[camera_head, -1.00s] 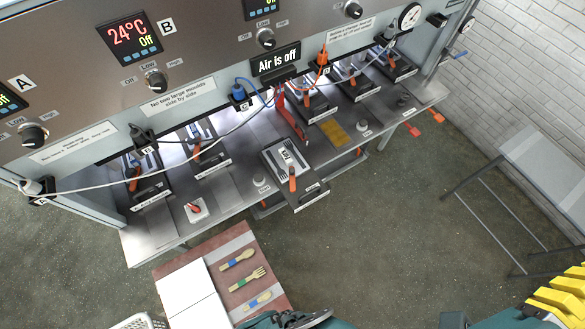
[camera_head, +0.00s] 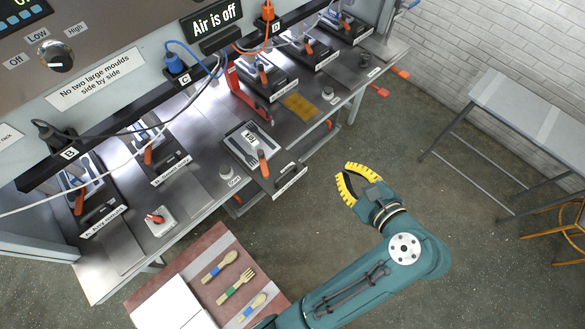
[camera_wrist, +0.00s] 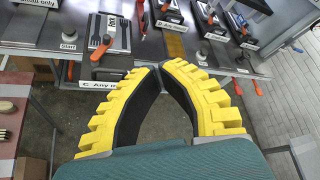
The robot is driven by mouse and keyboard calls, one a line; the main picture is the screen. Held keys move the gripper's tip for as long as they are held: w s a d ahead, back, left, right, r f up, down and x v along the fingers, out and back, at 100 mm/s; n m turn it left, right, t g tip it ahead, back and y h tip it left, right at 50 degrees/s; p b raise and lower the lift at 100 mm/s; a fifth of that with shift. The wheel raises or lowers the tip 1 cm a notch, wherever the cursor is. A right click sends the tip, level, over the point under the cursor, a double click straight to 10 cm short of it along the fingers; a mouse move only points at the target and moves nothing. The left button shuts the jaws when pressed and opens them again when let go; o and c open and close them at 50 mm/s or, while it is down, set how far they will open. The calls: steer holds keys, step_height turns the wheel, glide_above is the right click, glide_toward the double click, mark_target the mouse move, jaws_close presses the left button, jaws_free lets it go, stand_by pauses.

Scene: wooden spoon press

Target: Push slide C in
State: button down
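Slide C (camera_head: 240,150) stands pulled out from the press bench, its front plate (camera_head: 290,180) past the bench edge. A grey mould with a fork mark and an orange handle (camera_head: 263,162) lies on it. In the wrist view its white label (camera_wrist: 100,85) is partly hidden by my left finger, and the orange handle (camera_wrist: 101,47) stands behind it. My gripper (camera_head: 343,172) has yellow ribbed fingers with black inner pads. Its tips meet in the wrist view (camera_wrist: 160,69), with nothing between them. It is right of slide C's front, apart from it.
Other slides with orange handles sit at the bench to both sides (camera_head: 170,170) (camera_head: 262,75). A red lever (camera_head: 250,95) stands behind slide C. A round start button (camera_head: 227,173) is left of it. A board with wooden cutlery (camera_head: 215,235) lies front left. Floor to the right is open before a grey table (camera_head: 530,105).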

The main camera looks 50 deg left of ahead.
steer(key=s+a+f+m+g+y+b, duration=0.1)
steer(key=s+f+g+y+b, duration=0.15)
steer(key=f+b, duration=0.5)
steer(key=s+a+f+m+g+y+b, duration=0.1)
steer(key=s+f+m+g+b, duration=0.2)
steer(key=f, duration=0.8)
steer(key=y+b, duration=0.1)
steer(key=b, duration=1.1)
glide_toward(283, 191)
steer(key=shift+t, duration=0.45)
steer(key=a+b, duration=0.1)
steer(key=a, duration=0.1)
steer(key=s+a+b, duration=0.1)
steer(key=a, duration=0.2)
steer(key=a+b, duration=0.1)
steer(key=a, duration=0.2)
steer(key=shift+s+a+r, duration=0.1)
steer(key=shift+s, duration=0.05)
